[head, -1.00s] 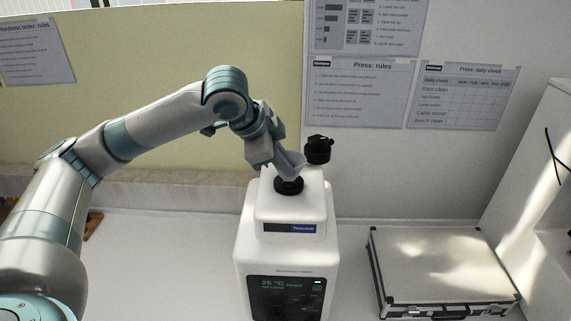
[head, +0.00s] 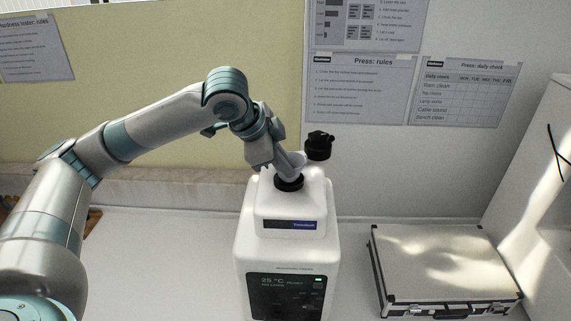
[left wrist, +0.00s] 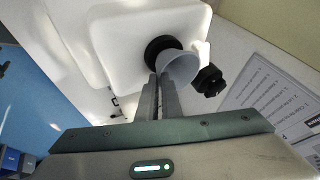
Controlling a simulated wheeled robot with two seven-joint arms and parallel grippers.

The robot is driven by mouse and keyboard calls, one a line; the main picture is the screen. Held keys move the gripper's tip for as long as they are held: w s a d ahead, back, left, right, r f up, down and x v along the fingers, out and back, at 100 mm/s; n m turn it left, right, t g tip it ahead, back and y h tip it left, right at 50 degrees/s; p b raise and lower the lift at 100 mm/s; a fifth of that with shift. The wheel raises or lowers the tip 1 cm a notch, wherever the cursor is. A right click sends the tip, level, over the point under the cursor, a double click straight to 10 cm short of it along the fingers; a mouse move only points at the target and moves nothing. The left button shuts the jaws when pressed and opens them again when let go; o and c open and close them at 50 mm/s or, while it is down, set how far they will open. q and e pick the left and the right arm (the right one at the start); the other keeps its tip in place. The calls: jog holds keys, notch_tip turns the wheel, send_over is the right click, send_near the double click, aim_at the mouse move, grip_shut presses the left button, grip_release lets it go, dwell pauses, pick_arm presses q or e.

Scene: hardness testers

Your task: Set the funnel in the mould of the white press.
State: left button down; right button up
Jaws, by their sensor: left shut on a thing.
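The white press (head: 286,240) stands in the middle of the bench, with a black ring-shaped mould (head: 289,183) on its top. The mould also shows in the left wrist view (left wrist: 160,47). A pale grey funnel (left wrist: 180,66) is in my left gripper (left wrist: 160,82), which is shut on it. In the head view the gripper (head: 285,163) is just above the mould, and the funnel is tilted. The funnel overlaps the mould's edge in the left wrist view; I cannot tell whether its lower end is inside. My right gripper is not in view.
A black knob (head: 319,146) rises at the press's back right, close to the funnel. A silver case (head: 445,268) lies on the bench at the right. The wall with posted sheets (head: 360,92) is close behind the press.

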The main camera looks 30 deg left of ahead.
pick_arm(q)
jog(key=shift+f, duration=0.35)
dwell(0.4)
jog(key=c, duration=1.9)
grip_release()
jog(key=shift+o, duration=0.2)
jog(key=shift+r, duration=0.1)
jog(key=shift+s+a+r, duration=0.2)
jog(key=shift+s+r, duration=0.05)
jog(key=shift+r, duration=0.2)
jog(key=b+v, duration=0.3)
jog(key=v, duration=1.3)
jog(key=shift+b, duration=0.4)
